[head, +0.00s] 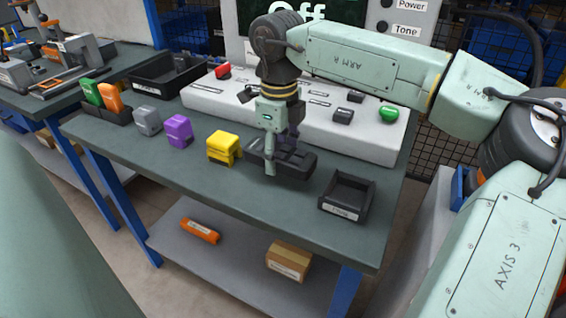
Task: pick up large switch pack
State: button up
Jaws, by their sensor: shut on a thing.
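My gripper (280,160) points down over the front bench, just right of the yellow block. It is shut on a dark, wide, low block (303,164), which looks like the large switch pack. The near finger covers part of this block, and the far finger is mostly hidden. The block is at or very near the bench top; I cannot tell whether it touches it.
A yellow block (223,148), a purple block (179,131) and a grey block (147,121) stand left. An empty black tray (347,196) is at the right. A long pale panel (330,128) runs behind. The bench (250,197) is clear in front.

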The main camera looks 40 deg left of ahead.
jog(key=s+d+r+b, duration=0.1)
jog(key=s+b, duration=0.2)
jog(key=s, duration=1.2)
jog(key=shift+d+r, duration=0.15)
jog(key=shift+w, duration=0.1)
jog(key=o, duration=0.7)
jog(key=c, duration=0.7)
